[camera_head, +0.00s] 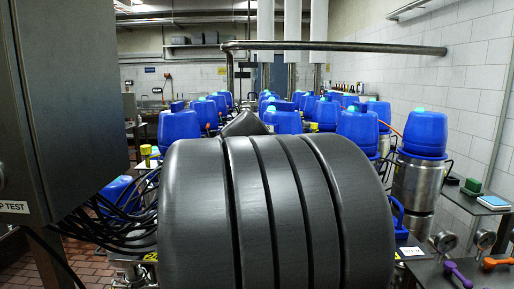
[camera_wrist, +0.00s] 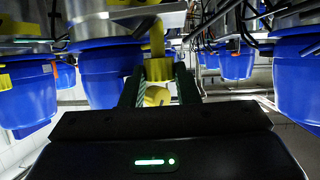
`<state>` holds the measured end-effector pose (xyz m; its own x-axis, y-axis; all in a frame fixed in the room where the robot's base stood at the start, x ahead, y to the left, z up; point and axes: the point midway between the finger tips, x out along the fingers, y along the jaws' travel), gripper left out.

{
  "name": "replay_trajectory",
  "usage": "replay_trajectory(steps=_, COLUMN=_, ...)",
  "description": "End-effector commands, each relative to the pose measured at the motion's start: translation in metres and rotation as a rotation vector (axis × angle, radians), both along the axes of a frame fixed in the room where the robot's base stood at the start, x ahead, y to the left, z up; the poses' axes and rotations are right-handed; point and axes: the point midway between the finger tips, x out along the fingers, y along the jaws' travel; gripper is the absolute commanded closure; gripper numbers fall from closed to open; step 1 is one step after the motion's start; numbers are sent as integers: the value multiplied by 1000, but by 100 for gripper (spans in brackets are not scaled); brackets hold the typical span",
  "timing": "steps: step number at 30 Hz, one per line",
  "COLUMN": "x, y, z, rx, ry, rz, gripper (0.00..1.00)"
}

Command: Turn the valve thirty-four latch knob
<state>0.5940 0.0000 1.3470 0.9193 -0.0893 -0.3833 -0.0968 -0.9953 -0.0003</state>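In the wrist view, a yellow latch knob (camera_wrist: 158,69) sits below a steel and blue valve unit (camera_wrist: 103,70). The view looks upside down. My gripper (camera_wrist: 159,74) has its two dark fingers apart, one on each side of the yellow knob. The knob fills most of the space between the fingertips; whether they press on it is unclear. A rounded yellow part (camera_wrist: 157,96) also shows between the fingers. No number can be read on this knob. In the head view, my large dark grey arm hides my gripper and the area in front of it.
Rows of blue-topped valves (camera_head: 421,135) stand on both sides and behind. A grey cabinet (camera_head: 65,110) with black cables is close at left. A pipe rail (camera_head: 335,46) crosses above. A bench with purple (camera_head: 457,273) and orange handles is at lower right.

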Motion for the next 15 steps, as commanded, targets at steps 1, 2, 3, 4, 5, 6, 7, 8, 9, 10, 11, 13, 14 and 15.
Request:
replay_trajectory(steps=1, x=0, y=0, z=0, rx=0, ry=0, rz=0, gripper=89)
replay_trajectory(steps=2, x=0, y=0, z=0, rx=0, ry=0, rz=0, gripper=94)
replay_trajectory(steps=3, x=0, y=0, z=0, rx=0, ry=0, rz=0, gripper=94)
replay_trajectory(steps=4, x=0, y=0, z=0, rx=0, ry=0, rz=0, gripper=94)
replay_trajectory(steps=5, x=0, y=0, z=0, rx=0, ry=0, rz=0, gripper=94)
replay_trajectory(steps=6, x=0, y=0, z=-1, rx=0, ry=0, rz=-2, gripper=94)
replay_trajectory(steps=7, x=0, y=1, z=-2, rx=1, ry=-1, rz=-4, gripper=94)
replay_trajectory(steps=8, x=0, y=1, z=-3, rx=0, ry=-1, rz=-7, gripper=94)
replay_trajectory(steps=9, x=1, y=1, z=-4, rx=0, ry=-1, rz=-14, gripper=94)
replay_trajectory(steps=10, x=1, y=1, z=-5, rx=-1, ry=-2, rz=-19, gripper=94)
replay_trajectory(steps=11, x=1, y=1, z=-5, rx=0, ry=-3, rz=-26, gripper=94)
replay_trajectory(steps=13, x=1, y=2, z=-6, rx=-1, ry=-4, rz=-43, gripper=94)
replay_trajectory(steps=14, x=1, y=2, z=-6, rx=-1, ry=-3, rz=-52, gripper=94)
replay_trajectory(steps=15, x=1, y=2, z=-6, rx=-1, ry=-3, rz=-62, gripper=94)
